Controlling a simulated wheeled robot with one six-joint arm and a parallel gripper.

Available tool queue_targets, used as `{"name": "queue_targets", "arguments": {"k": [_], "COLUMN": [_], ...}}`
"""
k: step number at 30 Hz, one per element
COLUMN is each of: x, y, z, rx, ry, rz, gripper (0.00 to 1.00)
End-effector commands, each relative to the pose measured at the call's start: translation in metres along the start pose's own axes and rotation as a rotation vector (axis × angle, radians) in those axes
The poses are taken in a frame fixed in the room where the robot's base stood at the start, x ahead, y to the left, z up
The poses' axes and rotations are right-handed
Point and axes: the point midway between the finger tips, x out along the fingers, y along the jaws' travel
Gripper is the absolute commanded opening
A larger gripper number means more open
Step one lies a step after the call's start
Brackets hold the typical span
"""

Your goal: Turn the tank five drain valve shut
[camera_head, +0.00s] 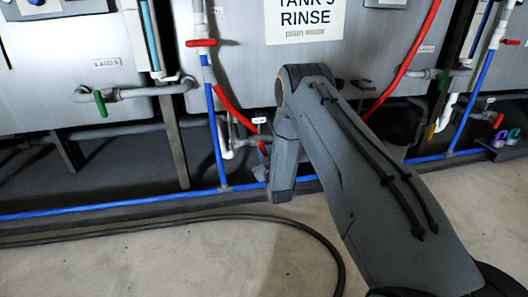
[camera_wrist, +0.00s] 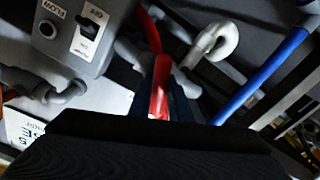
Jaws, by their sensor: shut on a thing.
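The sign reading tank 5 rinse (camera_head: 305,22) is on the grey tank front, upper middle of the head view. In the wrist view a red lever handle (camera_wrist: 160,85) stands between the two dark fingers of my gripper (camera_wrist: 163,98). My gripper is shut on this handle. Grey and white pipe fittings lie behind it. In the head view my arm comes down in front of tank five's lower piping and hides most of my gripper and the valve. I cannot tell how far the handle is turned.
A red hose (camera_wrist: 148,28) runs close behind the handle. A grey flow switch box (camera_wrist: 82,35) is at upper left in the wrist view. A green-handled valve (camera_head: 100,103) and a red-handled valve (camera_head: 200,43) stand left of my arm. A black hose (camera_head: 250,217) lies on the floor.

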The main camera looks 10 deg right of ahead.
Motion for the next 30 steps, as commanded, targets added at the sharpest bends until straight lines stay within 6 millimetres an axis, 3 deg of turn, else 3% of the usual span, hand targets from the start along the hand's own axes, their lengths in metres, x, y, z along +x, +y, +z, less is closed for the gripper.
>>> {"name": "queue_targets", "arguments": {"k": [12,25,26,28,30], "x": [-0.0012,-0.0007,-0.0007,-0.0007,-0.0006], "y": [-0.0012,-0.0020,-0.0020,-0.0020,-0.0019], "z": [-0.0009,0.0005,0.0005,0.0005,0.0004], "rx": [0.393,0.448,0.448,0.447,0.447], "ry": [-0.003,-0.002,-0.002,-0.002,-0.002], "rz": [-0.001,-0.001,-0.001,-0.001,-0.001], "gripper": [0.00,0.00,0.21,0.33,0.36]}}
